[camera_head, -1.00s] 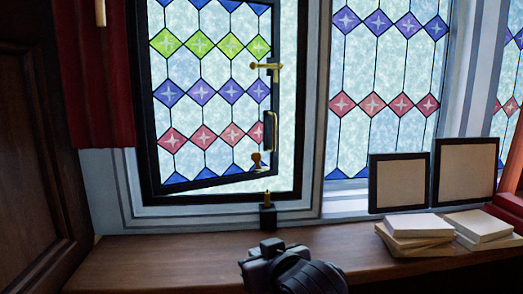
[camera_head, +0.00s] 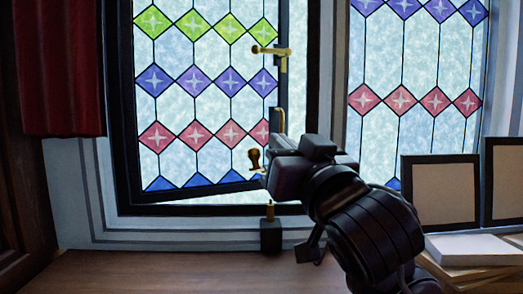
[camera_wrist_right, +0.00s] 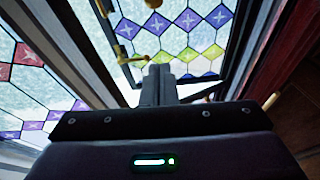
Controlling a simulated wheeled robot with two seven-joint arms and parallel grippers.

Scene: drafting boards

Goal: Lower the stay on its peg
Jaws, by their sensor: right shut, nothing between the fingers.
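The leaded window sash (camera_head: 128,110) stands slightly ajar in its frame. A small brass knob (camera_head: 254,157), which looks like the end of the stay, sits at the sash's lower right corner. The brass peg (camera_head: 270,209) stands upright on a dark block on the frame's lower ledge, below and apart from the knob. My right gripper (camera_head: 270,174) is just right of the knob; its fingers are mostly hidden there. My left gripper is not in view.
A brass latch handle (camera_head: 270,51) is higher on the sash. A dark framed panel (camera_head: 440,190) and stacked pale blocks (camera_head: 475,247) are at the right. A red curtain (camera_head: 70,70) hangs left. The wooden sill (camera_head: 170,272) is clear at left and centre.

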